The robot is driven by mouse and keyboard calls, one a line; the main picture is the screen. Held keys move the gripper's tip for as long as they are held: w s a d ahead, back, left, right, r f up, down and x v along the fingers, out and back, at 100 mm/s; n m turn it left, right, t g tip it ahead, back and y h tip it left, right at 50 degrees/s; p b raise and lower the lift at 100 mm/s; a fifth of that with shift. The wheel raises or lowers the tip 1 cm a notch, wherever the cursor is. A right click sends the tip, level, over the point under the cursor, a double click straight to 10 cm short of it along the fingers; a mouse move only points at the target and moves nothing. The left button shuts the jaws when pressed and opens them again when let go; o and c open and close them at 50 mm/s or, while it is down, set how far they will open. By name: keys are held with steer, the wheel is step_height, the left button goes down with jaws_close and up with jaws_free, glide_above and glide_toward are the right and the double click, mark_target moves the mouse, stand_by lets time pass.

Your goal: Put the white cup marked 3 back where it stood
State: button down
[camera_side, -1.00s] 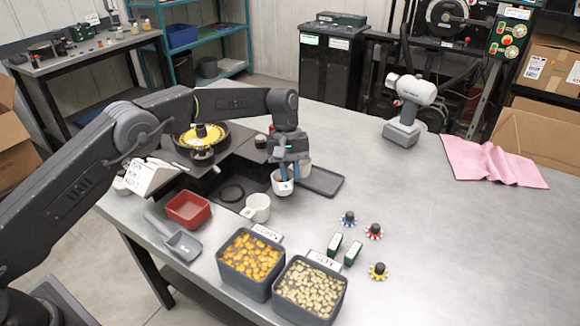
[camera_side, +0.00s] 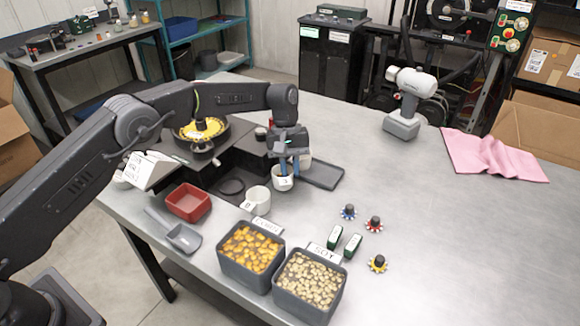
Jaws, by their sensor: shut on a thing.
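The white cup marked 3 (camera_side: 283,183) is held by my gripper (camera_side: 284,170), which is shut on it. The cup looks upright, close to the near-left end of a dark tray (camera_side: 322,176). Whether its base touches the surface is hard to tell. Another white cup (camera_side: 259,198), with a dark mark on a small tag, stands to the left and nearer. Part of a further white cup (camera_side: 305,160) shows behind my gripper, mostly hidden.
A seed meter with a yellow disc (camera_side: 201,130) sits left of my gripper. A red bin (camera_side: 188,203), a grey scoop (camera_side: 183,238), a corn bin (camera_side: 224,262) and a soy bin (camera_side: 279,285) stand in front.

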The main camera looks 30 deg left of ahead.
steer(key=shift+f, duration=0.3)
steer(key=c, duration=0.8)
jaws_free()
steer(key=shift+o, duration=0.2)
step_height(320, 180, up, 6)
stand_by(0.3)
steer(key=shift+r, duration=0.15)
